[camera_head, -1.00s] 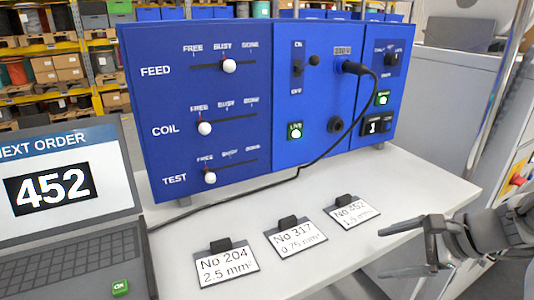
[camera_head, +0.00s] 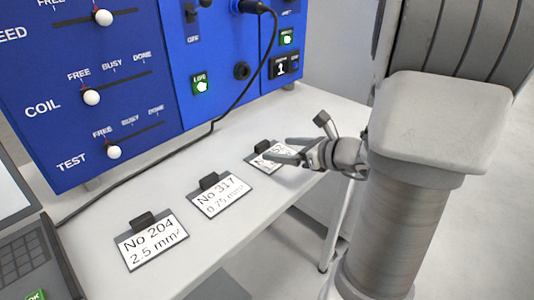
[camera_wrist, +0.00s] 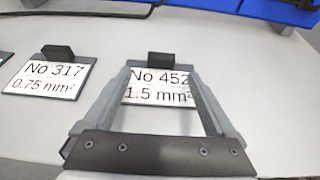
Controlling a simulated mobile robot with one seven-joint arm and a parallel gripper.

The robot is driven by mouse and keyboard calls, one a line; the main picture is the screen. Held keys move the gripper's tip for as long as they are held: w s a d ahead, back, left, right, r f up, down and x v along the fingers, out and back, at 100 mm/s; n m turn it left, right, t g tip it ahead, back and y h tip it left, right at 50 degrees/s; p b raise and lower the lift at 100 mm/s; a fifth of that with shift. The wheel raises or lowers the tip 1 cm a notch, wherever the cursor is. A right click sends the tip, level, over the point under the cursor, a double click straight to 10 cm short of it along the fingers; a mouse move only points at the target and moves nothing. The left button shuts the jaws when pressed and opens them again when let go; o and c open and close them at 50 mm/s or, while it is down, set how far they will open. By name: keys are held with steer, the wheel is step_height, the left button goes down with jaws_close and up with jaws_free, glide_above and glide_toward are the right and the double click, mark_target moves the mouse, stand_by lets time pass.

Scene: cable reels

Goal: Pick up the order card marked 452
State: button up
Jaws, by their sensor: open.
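The order card marked No 452, 1.5 mm² (camera_wrist: 158,86) lies flat on the white table in the wrist view, with a dark clip block (camera_wrist: 161,59) at its far edge. In the head view the same card (camera_head: 262,158) is partly hidden behind my gripper. My gripper (camera_head: 283,149) is open, and its two fingers reach over the card. In the wrist view the fingers of my gripper (camera_wrist: 158,78) frame the card on its left and right. I cannot tell how high the fingertips are above the card.
Card No 317 (camera_head: 219,196) lies left of card 452, and card No 204 (camera_head: 151,244) lies farther left. The blue panel (camera_head: 150,75) stands behind the cards. A black cable (camera_head: 180,140) runs across the table behind them. A laptop (camera_head: 30,245) is at the left.

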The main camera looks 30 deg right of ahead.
mark_target(264, 146)
steer(key=x, duration=0.7)
steer(key=shift+w+r, duration=0.1)
steer(key=shift+w, duration=0.2)
steer(key=shift+c, duration=0.2)
jaws_close()
